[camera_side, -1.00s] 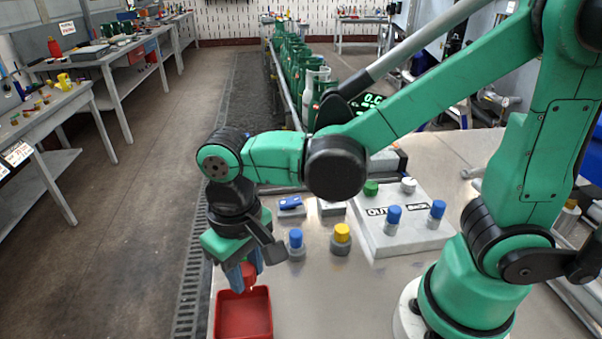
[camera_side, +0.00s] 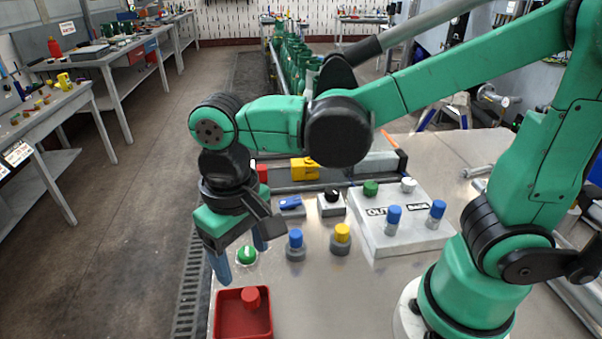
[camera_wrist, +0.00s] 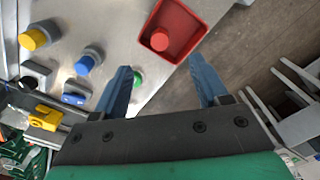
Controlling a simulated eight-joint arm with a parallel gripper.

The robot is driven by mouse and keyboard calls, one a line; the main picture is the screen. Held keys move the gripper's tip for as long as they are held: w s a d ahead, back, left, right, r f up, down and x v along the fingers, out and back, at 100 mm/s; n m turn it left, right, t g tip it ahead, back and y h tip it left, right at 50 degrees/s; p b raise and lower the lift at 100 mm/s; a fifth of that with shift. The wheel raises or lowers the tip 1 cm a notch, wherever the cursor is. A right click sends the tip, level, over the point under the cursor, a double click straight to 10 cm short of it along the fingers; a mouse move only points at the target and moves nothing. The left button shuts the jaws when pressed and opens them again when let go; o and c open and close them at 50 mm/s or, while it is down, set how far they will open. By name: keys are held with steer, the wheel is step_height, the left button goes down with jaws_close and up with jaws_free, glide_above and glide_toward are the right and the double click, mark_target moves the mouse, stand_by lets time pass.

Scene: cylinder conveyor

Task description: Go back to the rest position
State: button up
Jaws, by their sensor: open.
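My gripper (camera_side: 240,252) hangs above the bench beside the red tray, with its blue fingers spread and empty. In the wrist view the two fingers (camera_wrist: 162,72) stand wide apart with nothing between them. A red knobbed piece (camera_side: 251,300) sits inside the red tray (camera_side: 225,329) at the bench's left front. The piece (camera_wrist: 159,39) and the tray (camera_wrist: 196,17) also show in the wrist view, beyond the fingertips.
A green knob (camera_side: 246,255) lies close behind the fingers. Blue (camera_side: 295,240) and yellow (camera_side: 342,234) knobs stand to the right. A white panel (camera_side: 410,242) bears several knobs. A yellow piece (camera_side: 305,169) lies at the back. The bench front is clear right of the tray.

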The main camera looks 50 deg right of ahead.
steer(key=shift+r, duration=1.15)
steer(key=w+d+t, duration=0.1)
steer(key=d+t, duration=0.6)
steer(key=d, duration=0.6)
steer(key=shift+w, duration=0.35)
